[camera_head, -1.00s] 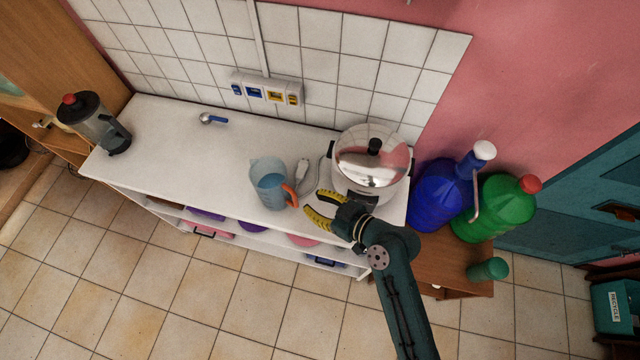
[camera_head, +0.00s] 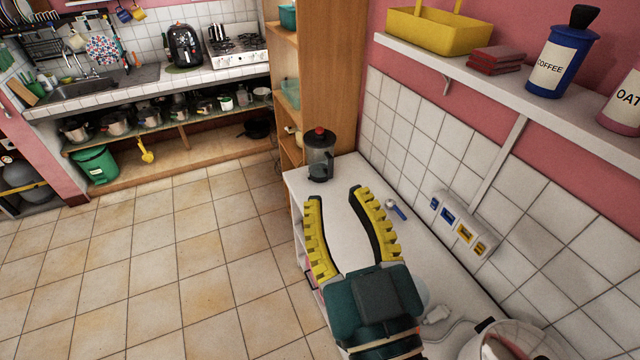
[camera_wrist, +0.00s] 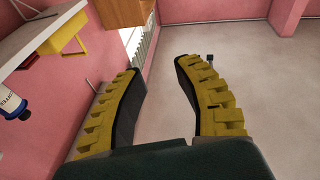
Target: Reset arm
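My gripper (camera_head: 340,228) is raised in front of the body camera, above the white counter (camera_head: 343,188). Its two yellow-and-black fingers are spread apart with nothing between them. In the wrist view the gripper (camera_wrist: 165,82) also shows open and empty, facing the far pink wall and pale ceiling area. My dark green wrist hides part of the counter, including most of what stands near its right end.
A wall shelf (camera_head: 500,85) holds a yellow box (camera_head: 437,30) and a coffee canister (camera_head: 562,55). Floor at left is clear.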

